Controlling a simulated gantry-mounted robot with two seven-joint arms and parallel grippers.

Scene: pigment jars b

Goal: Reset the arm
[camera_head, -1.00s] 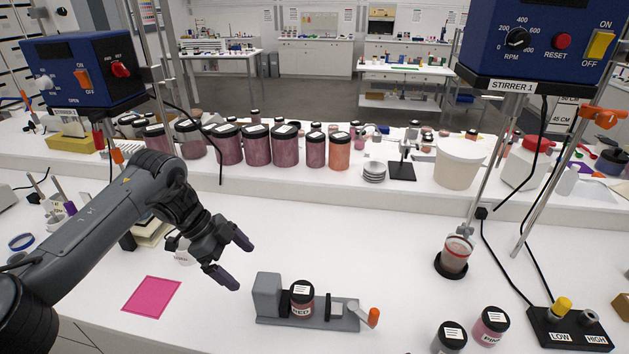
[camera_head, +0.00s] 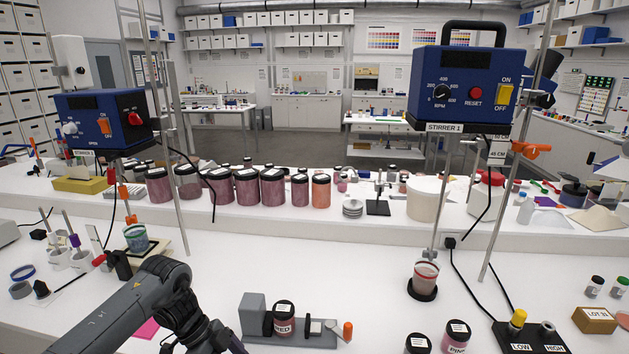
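My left arm (camera_head: 135,315) comes in from the lower left over the white bench. Its gripper (camera_head: 218,340) is at the bottom edge of the picture, left of the grey clamp fixture. The fingertips are cut off, so I cannot tell whether they are apart or holding anything. My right arm and gripper are not in view. The jar labelled RED (camera_head: 284,322), with a black lid, stands upright in the grey clamp fixture (camera_head: 254,312), which has an orange-tipped handle (camera_head: 347,332).
A pink mat (camera_head: 147,330) lies partly behind my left arm. Two lidded jars (camera_head: 418,345) (camera_head: 456,338) stand at the bottom right, beside the LOW/HIGH switch box (camera_head: 530,338). Stirrer 1 (camera_head: 463,90) stands above a beaker (camera_head: 425,277). Another stirrer (camera_head: 102,122) stands at left.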

